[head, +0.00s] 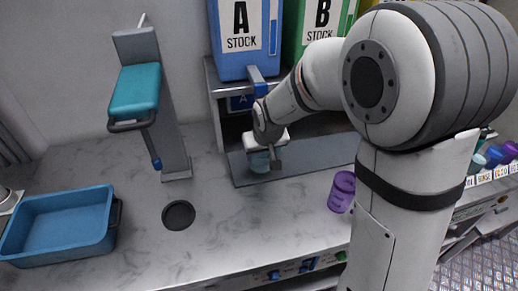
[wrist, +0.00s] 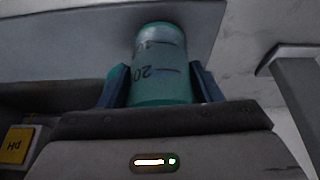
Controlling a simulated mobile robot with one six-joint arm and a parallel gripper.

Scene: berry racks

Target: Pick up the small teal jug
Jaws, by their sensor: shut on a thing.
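The small teal jug (head: 259,161) is at my gripper on the dark grey mat in the head view, partly hidden by the gripper. In the wrist view the jug (wrist: 160,65) is a translucent teal cylinder with dark measuring marks. My gripper (wrist: 160,88) has one blue finger on each side of it and is shut on it. In the head view my gripper (head: 264,150) reaches in under the stock dispensers. I cannot tell whether the jug touches the mat.
Dispenser A (head: 245,40) and dispenser B (head: 318,22) stand above the dark mat (head: 310,160). A purple jar (head: 341,191) stands on the counter to the right. A blue tray (head: 60,225) and a dark round disc (head: 178,215) are at left, below a teal-topped stand (head: 135,90).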

